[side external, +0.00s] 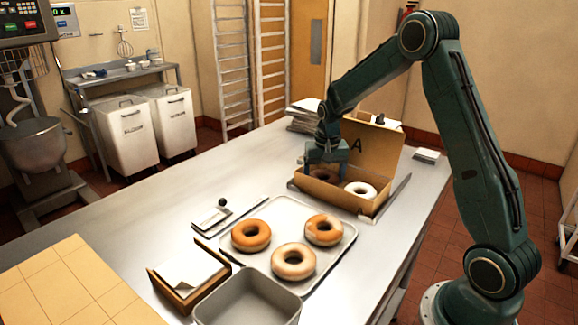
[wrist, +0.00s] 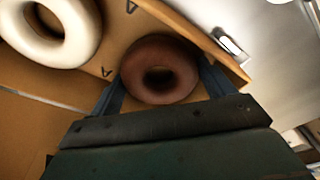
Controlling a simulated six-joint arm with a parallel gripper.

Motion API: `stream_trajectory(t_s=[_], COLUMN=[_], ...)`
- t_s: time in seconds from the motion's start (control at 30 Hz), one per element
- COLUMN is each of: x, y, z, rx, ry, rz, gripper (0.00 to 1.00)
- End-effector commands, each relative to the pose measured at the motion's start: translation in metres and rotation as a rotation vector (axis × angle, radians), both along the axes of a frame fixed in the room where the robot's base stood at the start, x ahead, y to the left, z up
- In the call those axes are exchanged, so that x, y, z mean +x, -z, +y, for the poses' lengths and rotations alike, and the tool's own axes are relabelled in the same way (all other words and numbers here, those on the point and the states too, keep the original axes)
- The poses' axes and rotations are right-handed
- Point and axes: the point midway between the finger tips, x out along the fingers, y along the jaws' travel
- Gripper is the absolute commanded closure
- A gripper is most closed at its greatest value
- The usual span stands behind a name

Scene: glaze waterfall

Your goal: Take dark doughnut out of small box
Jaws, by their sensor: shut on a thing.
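The dark doughnut (wrist: 178,54) is chocolate brown and sits between the two fingers of my gripper (wrist: 162,85) in the wrist view. In the side view it is partly hidden under my gripper (side external: 325,170), at the left part of the small box (side external: 340,195). My gripper is shut on it. The box is cardboard, with its lid standing open at the back and a letter A on it. A white-glazed doughnut (side external: 360,189) lies in the box to the right of the dark one; it also shows in the wrist view (wrist: 58,30).
A tray (side external: 346,234) in front of the box holds a brown doughnut (side external: 251,235), a half-glazed one (side external: 324,230) and a pale-glazed one (side external: 294,261). A grey bin (side external: 247,298) and a napkin box (side external: 190,273) stand nearer.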

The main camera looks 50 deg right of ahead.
Motion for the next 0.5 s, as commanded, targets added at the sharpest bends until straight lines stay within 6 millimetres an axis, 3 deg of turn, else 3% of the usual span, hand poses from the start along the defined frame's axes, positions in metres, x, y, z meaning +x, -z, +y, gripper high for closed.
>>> stream_trajectory(t_s=[0.27,0.5], x=[0.001,0.001], y=[-0.016,-0.053], z=[0.000,0.000], rx=[-0.001,-0.003], ry=[0.000,0.000], rz=[-0.003,-0.006], gripper=[0.41,0.41])
